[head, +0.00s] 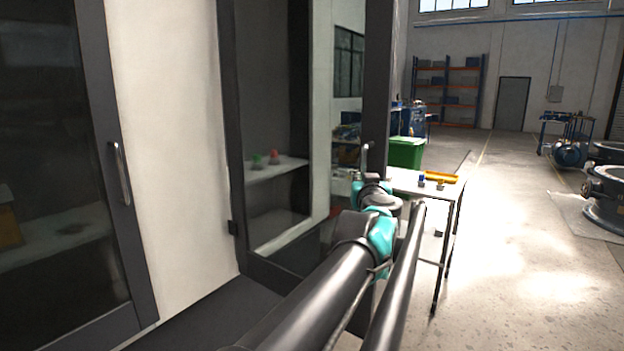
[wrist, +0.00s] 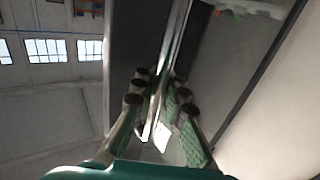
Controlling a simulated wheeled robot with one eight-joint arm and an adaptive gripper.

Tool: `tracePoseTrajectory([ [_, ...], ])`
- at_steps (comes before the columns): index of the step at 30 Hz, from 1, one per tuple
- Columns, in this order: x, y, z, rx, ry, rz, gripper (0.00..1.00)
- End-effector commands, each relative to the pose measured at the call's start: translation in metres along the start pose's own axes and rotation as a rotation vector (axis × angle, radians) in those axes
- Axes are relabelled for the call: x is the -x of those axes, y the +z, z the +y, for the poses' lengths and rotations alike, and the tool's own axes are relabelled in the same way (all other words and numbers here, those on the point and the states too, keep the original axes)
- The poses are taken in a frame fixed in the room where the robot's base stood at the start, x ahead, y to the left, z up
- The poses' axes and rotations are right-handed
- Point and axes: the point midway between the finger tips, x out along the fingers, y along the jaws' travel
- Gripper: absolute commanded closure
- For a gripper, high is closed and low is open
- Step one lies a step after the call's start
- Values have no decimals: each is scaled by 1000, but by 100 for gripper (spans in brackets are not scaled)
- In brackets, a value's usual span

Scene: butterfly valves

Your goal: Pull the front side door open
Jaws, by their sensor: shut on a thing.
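The dark-framed glass door (head: 377,80) stands in the middle of the head view, with a hinge (head: 233,228) low on its left side. Its upright metal handle (head: 366,157) is on the right stile, and its lower part is hidden by my gripper (head: 369,179). In the wrist view my gripper (wrist: 160,112) has its fingers closed around the handle bar (wrist: 173,60).
Another glass door with a handle (head: 121,172) is at left, beside a white panel (head: 170,130). A shelf (head: 270,172) with red and green items shows behind the glass. A table (head: 405,183) and green bin (head: 405,152) stand close behind my arm. Open floor (head: 510,240) lies right.

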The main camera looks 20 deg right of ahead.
Motion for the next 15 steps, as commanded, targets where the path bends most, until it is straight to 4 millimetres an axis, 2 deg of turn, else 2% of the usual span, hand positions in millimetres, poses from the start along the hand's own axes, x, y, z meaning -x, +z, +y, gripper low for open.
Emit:
tracePoseTrajectory([
  [3,1,1,4,0,12,0,100],
  [4,1,1,4,0,12,0,88],
  [9,1,1,3,0,9,0,66],
  [15,0,0,2,0,5,0,66],
])
